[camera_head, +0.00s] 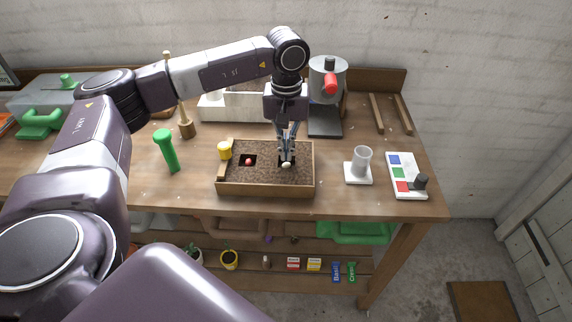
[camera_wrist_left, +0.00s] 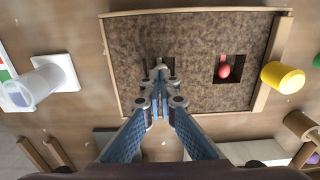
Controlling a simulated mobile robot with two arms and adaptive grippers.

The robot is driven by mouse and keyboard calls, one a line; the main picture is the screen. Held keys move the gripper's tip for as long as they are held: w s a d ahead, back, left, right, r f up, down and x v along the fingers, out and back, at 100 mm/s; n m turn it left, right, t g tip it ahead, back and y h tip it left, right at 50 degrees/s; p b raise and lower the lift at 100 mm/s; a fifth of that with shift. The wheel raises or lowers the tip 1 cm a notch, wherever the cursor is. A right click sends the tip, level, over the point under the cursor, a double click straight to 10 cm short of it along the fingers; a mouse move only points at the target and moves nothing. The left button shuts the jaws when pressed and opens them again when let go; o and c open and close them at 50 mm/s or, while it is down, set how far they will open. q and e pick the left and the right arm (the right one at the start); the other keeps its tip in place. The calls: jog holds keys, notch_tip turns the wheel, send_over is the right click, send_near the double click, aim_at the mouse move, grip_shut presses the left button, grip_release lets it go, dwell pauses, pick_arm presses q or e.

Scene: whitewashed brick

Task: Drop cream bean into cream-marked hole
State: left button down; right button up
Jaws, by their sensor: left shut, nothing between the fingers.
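A wooden tray of brown soil (camera_head: 265,189) stands on the bench, and its soil (camera_wrist_left: 200,30) fills much of the left wrist view. My left gripper (camera_head: 286,160) points down over the tray's right half, fingers closed together with nothing between them. A dark square hole (camera_wrist_left: 169,66) lies there, partly hidden by the fingers. I cannot tell how deep the bean sits. My right gripper is not in view.
A second hole holds a red bean (camera_head: 249,162). Right are a clear cup (camera_head: 361,160) on a white coaster and a colored panel (camera_head: 405,173).

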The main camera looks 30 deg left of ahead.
aim_at(286, 163)
pick_arm(q)
jog(key=shift+f+b, duration=0.85)
jog(key=shift+f, duration=0.2)
dwell(0.6)
jog(key=shift+r+p, duration=2.15)
jog(key=shift+r, duration=1.4)
jog(key=shift+f, duration=0.1)
